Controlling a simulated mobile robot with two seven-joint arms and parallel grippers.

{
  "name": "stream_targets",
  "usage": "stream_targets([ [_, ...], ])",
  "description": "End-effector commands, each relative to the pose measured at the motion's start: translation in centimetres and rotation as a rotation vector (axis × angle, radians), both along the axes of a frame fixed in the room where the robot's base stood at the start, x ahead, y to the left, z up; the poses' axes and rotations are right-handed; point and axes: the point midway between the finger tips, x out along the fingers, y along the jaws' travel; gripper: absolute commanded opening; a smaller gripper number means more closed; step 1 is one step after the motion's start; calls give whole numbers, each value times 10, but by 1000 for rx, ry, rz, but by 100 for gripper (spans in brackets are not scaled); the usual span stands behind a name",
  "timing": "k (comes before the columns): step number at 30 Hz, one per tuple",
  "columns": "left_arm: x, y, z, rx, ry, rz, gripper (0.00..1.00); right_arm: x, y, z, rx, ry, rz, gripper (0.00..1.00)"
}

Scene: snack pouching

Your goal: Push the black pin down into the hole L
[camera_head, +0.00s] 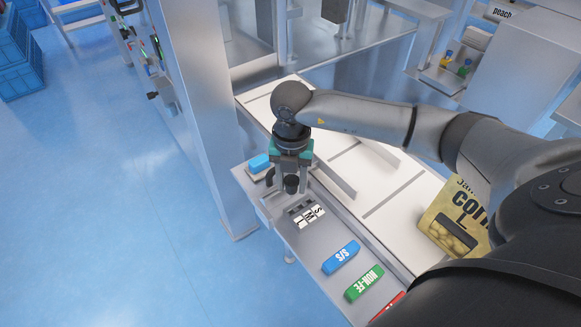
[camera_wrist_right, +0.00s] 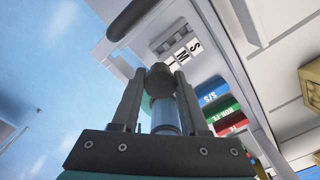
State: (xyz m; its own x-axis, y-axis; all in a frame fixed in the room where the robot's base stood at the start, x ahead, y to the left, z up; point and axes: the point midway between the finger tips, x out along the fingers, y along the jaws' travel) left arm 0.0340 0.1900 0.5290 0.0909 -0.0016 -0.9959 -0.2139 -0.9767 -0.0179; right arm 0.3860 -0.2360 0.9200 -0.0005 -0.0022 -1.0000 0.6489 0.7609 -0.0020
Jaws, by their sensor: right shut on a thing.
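My right gripper (camera_head: 291,188) is shut on the black pin (camera_head: 291,184), above the end of the narrow ledge. In the right wrist view, the pin's round dark top (camera_wrist_right: 159,78) sits between the two fingertips. The plate with the size letters (camera_head: 308,214) lies just in front of the gripper, with dark slots beside white letter labels. It also shows in the right wrist view (camera_wrist_right: 181,53), where S and M can be made out. The hole L is not clearly visible; the gripper and pin are close to that end. My left gripper is not in view.
A blue S/S block (camera_head: 341,257), a green NON-FE block (camera_head: 364,283) and a partly hidden red block (camera_head: 388,308) lie along the ledge. A blue piece (camera_head: 259,163) lies behind the gripper. A yellow corn pouch marked L (camera_head: 440,222) stands on the white conveyor at right.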

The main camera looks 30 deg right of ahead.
Motion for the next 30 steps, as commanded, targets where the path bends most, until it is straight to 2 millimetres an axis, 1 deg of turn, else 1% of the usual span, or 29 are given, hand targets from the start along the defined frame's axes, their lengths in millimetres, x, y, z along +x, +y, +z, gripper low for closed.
stream_targets([
  [10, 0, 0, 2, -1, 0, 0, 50, 0, 0, 0, 0, 0, 0, 0],
  [13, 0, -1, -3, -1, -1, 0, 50, 0, 0, -5, 0, 0, 0, 0],
  [17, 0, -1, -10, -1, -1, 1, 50, 0, 0, -14, 0, 0, 0, 0],
  [27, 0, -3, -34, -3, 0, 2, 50, 0, 0, -47, 0, 1, 0, 0],
  [30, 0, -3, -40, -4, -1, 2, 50, 0, 0, -54, 0, 1, 0, 0],
])
